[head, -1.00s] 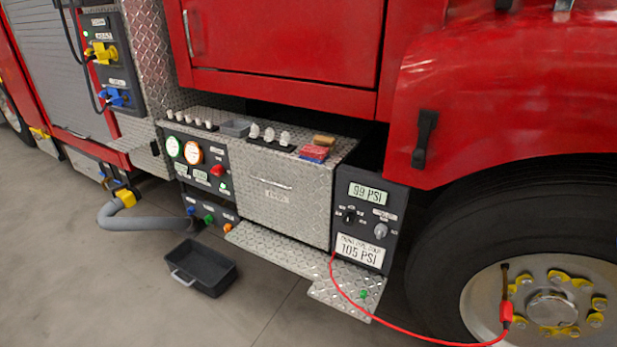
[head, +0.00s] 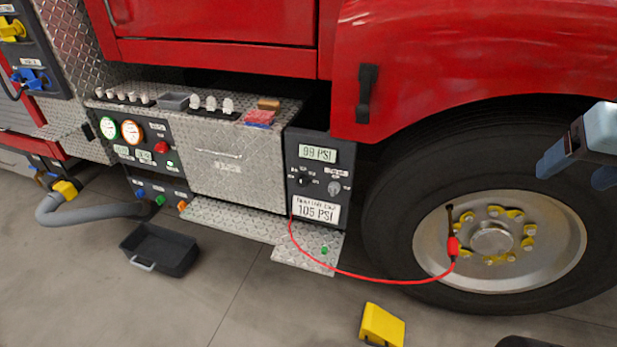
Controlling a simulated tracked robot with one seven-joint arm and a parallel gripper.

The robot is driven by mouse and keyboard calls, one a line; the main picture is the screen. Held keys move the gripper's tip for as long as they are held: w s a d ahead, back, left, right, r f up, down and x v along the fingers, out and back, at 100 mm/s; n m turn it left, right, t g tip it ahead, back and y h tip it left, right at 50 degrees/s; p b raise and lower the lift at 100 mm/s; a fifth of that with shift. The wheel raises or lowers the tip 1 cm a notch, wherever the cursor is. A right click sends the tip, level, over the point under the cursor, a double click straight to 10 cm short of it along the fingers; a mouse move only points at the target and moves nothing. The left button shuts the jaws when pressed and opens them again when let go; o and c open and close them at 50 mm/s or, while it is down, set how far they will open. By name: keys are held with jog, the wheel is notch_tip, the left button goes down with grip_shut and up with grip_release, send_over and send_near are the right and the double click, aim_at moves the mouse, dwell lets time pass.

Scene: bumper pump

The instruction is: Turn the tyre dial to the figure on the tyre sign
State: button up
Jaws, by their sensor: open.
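The tyre panel (head: 311,208) is a dark box front between the diamond-plate cabinet and the front tyre. A small screen (head: 317,153) at its top reads 99 PSI. Below it are a black knob (head: 305,181) with small marks around it and a grey knob (head: 334,187) to its right; their labels are too small to read surely. The white tyre sign (head: 316,210) reads 105 PSI on its large line. My gripper (head: 575,172) is at the right edge, open and empty, in front of the tyre and well to the right of the panel.
A red hose (head: 362,280) runs from the panel to the wheel (head: 500,240). A diamond-plate step (head: 300,262) juts out below. A yellow chock (head: 382,325) and a black tray (head: 160,249) are on the floor. The floor between them is clear.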

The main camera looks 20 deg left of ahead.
jog(key=w+n, duration=0.1)
jog(key=w, duration=0.2)
jog(key=w+f+n+g+h, duration=0.1)
jog(key=w, duration=0.2)
jog(key=w+a+f+n+g, duration=0.1)
jog(key=w+n, duration=0.1)
jog(key=w, duration=0.1)
jog(key=shift+w+f, duration=0.25)
jog(key=w+a+f+n+h, duration=0.3)
jog(key=w+a+f+n, duration=0.15)
jog(key=w, duration=0.35)
jog(key=w+a+f+n+h, duration=0.2)
jog(key=w+a+f+n, duration=0.2)
jog(key=w+a+f, duration=0.3)
jog(key=n+t+y, duration=0.5)
jog(key=n+t, duration=0.9)
jog(key=n, duration=1.2)
send_near(300, 183)
jog(key=w, duration=0.9)
jog(key=shift+w+d+f, duration=0.1)
jog(key=shift+w+d, duration=0.1)
jog(key=shift+d, duration=0.05)
